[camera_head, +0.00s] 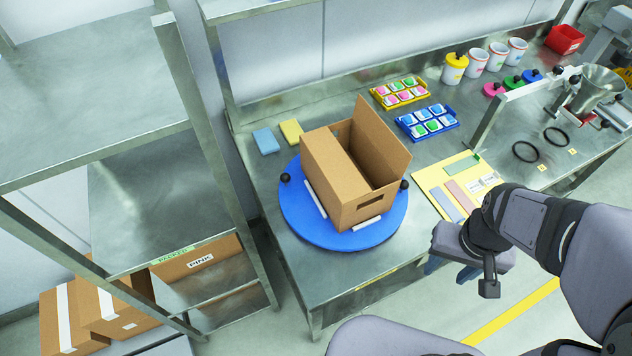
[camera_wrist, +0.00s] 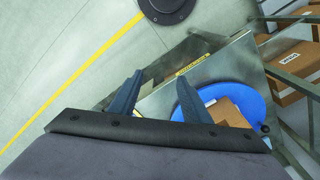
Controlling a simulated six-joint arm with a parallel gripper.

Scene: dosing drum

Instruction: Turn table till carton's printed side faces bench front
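A round blue turntable (camera_head: 300,222) lies on the steel bench, with black knobs (camera_head: 285,177) at its left and right rim. An open brown carton (camera_head: 335,186) stands on it between white strips, one flap raised at the back right. A side with a hand slot faces the front right; no print shows on the visible sides. My gripper (camera_head: 455,270) is off the bench's front edge, right of the turntable, empty. In the wrist view its two blue fingers (camera_wrist: 157,98) stand apart, with the turntable (camera_wrist: 252,97) and part of the carton (camera_wrist: 226,112) beyond.
A yellow board (camera_head: 432,182) with coloured strips lies right of the turntable. Yellow and blue trays (camera_head: 428,135) of small packs and two sponges (camera_head: 266,140) lie behind. A steel rack (camera_head: 225,165) stands close on the left. The bench front by the turntable is clear.

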